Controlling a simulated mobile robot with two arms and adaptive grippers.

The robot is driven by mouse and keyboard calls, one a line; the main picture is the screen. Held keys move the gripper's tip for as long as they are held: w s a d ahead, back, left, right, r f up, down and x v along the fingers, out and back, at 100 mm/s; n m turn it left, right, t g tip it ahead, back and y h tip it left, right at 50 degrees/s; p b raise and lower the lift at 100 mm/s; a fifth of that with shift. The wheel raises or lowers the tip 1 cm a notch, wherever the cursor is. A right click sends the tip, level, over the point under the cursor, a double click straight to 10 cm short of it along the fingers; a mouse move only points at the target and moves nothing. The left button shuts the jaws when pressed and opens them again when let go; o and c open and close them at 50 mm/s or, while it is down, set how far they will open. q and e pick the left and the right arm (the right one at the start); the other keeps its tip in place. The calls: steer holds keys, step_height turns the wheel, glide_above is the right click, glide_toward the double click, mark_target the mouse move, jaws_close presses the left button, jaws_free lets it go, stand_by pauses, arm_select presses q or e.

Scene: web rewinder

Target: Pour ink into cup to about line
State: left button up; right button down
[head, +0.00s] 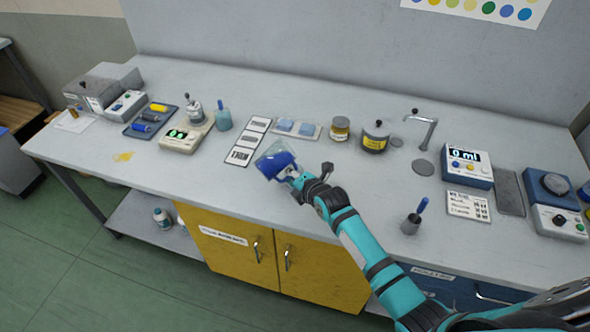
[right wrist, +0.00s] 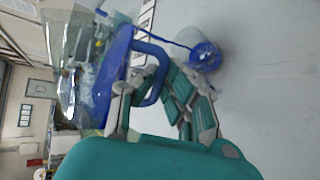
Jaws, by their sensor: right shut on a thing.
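A clear jug (head: 279,161) with blue ink and a blue handle is held over the middle of the bench, tilted. It also shows in the right wrist view (right wrist: 112,65). My right gripper (head: 294,176) is shut on the jug's handle; its fingers are near the handle in the right wrist view (right wrist: 155,92). A thin blue stream runs from the jug to a clear cup (right wrist: 206,56) with blue ink inside. The cup's line cannot be made out, and in the head view I cannot tell the cup from the jug. My left gripper is not in view.
A digital scale (head: 180,138) is to the left. A jar (head: 340,129), a tap (head: 428,132) and a "0 ml" display box (head: 466,165) stand to the right. The bench front left of the jug is clear.

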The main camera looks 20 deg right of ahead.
steer(key=shift+d, duration=0.15)
steer(key=shift+a+f, duration=0.1)
steer(key=shift+a, duration=0.25)
stand_by(0.7)
steer(key=shift+d+f+m, duration=0.1)
steer(key=shift+d+m, duration=0.05)
steer(key=shift+m, duration=0.15)
stand_by(0.5)
steer(key=shift+w+d+f+n+t+h+b, duration=0.15)
steer(key=shift+n+t+h, duration=0.1)
steer(key=shift+n, duration=0.25)
steer(key=shift+s+f+n+t+h+b, duration=0.15)
steer(key=shift+n+h, duration=0.1)
steer(key=shift+n, duration=0.25)
steer(key=shift+w+d+r, duration=0.1)
steer(key=shift+w+r, duration=0.05)
steer(key=shift+r, duration=0.1)
steer(key=shift+f, duration=0.1)
